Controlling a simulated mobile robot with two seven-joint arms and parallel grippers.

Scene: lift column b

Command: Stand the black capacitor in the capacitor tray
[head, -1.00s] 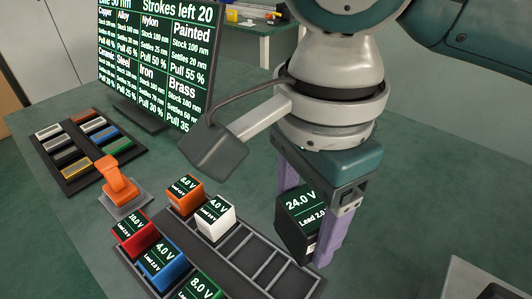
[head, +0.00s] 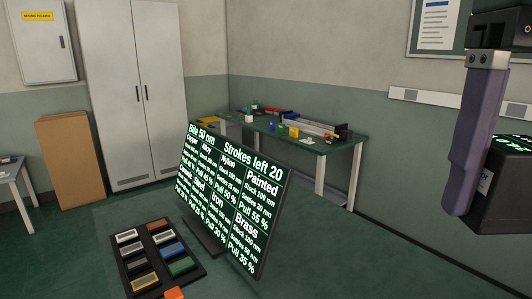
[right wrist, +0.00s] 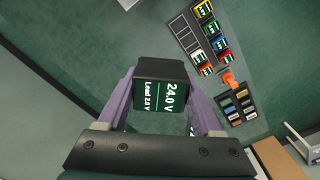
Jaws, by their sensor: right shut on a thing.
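The black capacitor (right wrist: 160,82), marked 24.0 V and Load 2.0 V, is between the purple fingers of my right gripper (right wrist: 161,98), which is shut on it. In the head view the capacitor (head: 507,185) is at the right edge, held up and partly cut off, with one finger of my right gripper (head: 476,150) in front of it. The capacitor tray (right wrist: 184,33) shows in the right wrist view at upper right, apart from the held capacitor. It has empty slots on one side and several coloured capacitors. The tray is outside the head view. My left gripper is not in view.
A tilted display board (head: 235,195) stands on the green bench behind a dark rack of coloured bars (head: 140,268). An orange lever (right wrist: 229,78) sits between the capacitor tray and that rack. A side table (head: 300,138) with small items stands farther back.

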